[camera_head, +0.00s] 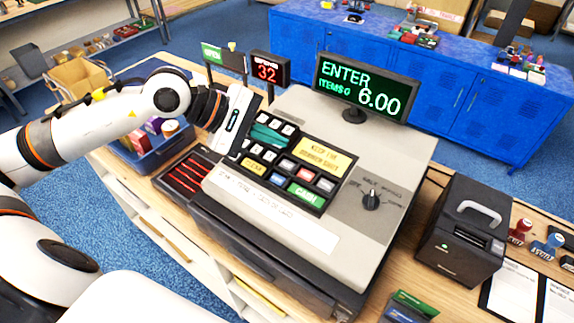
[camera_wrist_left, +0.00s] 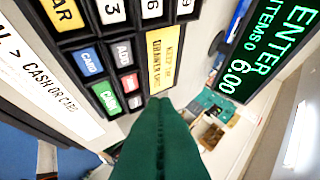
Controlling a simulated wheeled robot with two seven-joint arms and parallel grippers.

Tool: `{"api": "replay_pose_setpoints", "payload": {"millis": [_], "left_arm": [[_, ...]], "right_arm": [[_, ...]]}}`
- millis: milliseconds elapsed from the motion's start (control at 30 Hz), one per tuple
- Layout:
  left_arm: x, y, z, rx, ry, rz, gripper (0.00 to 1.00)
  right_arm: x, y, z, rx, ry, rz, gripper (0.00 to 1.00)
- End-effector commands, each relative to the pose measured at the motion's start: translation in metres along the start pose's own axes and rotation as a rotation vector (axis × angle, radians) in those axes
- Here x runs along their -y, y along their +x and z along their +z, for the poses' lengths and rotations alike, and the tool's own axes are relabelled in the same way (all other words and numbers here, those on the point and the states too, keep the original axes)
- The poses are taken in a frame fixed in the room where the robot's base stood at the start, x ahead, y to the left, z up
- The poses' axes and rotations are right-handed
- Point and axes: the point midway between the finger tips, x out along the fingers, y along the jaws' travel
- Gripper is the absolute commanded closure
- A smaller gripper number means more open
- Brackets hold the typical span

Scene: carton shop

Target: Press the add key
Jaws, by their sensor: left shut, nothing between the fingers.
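The dark ADD key (camera_wrist_left: 123,53) is on the register's black keypad, beside a blue key (camera_wrist_left: 88,62) and a red key (camera_wrist_left: 129,83). In the head view the ADD key (camera_head: 287,165) is small, in the keypad's middle. My left gripper (camera_head: 268,136) is above the keypad's upper left keys, its teal fingers together and empty. In the left wrist view the shut fingers (camera_wrist_left: 160,108) end near the yellow label (camera_wrist_left: 160,55), apart from the ADD key in the picture. Whether they touch the keypad cannot be told. The register display (camera_head: 362,88) reads ENTER and 6.00. My right gripper is not in view.
A yellow label (camera_head: 313,154) lies beside the keys and a key switch (camera_head: 371,200) stands to the right. A red number display (camera_head: 267,69) is behind my left gripper. A black printer (camera_head: 462,231) stands right of the register. A blue tray (camera_head: 150,157) is on the left.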

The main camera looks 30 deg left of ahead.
Motion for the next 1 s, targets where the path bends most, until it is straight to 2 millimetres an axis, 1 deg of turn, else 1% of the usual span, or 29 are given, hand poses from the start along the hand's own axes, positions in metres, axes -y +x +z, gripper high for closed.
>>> {"api": "replay_pose_setpoints", "payload": {"millis": [33,167,233,400,533,1000], "left_arm": [[-0.005,0.007,0.005,-0.002,-0.003,0.000,1.00],[-0.015,0.020,0.014,-0.002,-0.002,0.001,1.00],[-0.022,0.028,0.020,0.000,0.000,-0.001,1.00],[-0.027,0.036,0.026,-0.001,0.000,-0.002,1.00],[-0.028,0.038,0.028,0.000,0.000,-0.001,1.00],[-0.028,0.038,0.028,0.000,-0.001,0.000,1.00]], "right_arm": [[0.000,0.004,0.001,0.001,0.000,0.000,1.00],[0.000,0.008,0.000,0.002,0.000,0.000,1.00],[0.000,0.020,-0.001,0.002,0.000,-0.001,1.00],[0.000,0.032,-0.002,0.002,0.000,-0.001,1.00],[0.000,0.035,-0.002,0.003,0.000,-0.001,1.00],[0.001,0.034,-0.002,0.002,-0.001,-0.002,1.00]]}}
